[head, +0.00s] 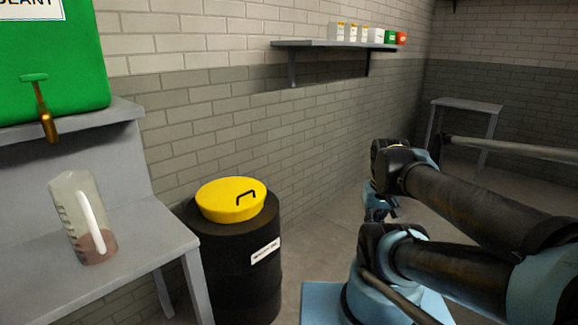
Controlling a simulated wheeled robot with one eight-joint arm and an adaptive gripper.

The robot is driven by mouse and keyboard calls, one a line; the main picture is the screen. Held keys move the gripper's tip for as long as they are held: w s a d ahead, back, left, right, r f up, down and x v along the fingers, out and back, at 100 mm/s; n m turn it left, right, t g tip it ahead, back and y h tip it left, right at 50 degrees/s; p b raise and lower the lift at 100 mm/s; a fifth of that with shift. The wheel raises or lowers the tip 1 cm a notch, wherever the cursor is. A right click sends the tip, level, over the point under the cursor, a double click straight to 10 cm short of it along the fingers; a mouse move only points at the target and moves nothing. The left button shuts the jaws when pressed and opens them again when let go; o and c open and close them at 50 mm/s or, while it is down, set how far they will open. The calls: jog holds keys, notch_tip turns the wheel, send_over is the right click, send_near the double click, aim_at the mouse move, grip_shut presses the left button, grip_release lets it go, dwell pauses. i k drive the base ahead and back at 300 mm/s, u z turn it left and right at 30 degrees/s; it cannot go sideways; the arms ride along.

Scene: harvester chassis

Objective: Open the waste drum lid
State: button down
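The black waste drum (244,271) stands on the floor against the brick wall, left of centre in the head view, with a white label on its front. Its round yellow lid (222,203) lies on top and looks closed. A dark bracket-shaped handle (246,194) stands up from the right part of the lid. My arm's dark and light-blue links fill the right side, well apart from the drum. I cannot make out my gripper's fingers in this view.
A grey bench (150,238) left of the drum holds a clear jug (78,205) with some brownish liquid. A green tank (55,75) with a brass tap sits above. A wall shelf (335,44) holds small boxes. A small table (468,104) stands far right.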

aim_at(229, 195)
jog(key=z, duration=0.4)
jog(key=k, duration=1.7)
jog(key=u, duration=0.9)
jog(key=i, duration=1)
jog(key=z, duration=0.05)
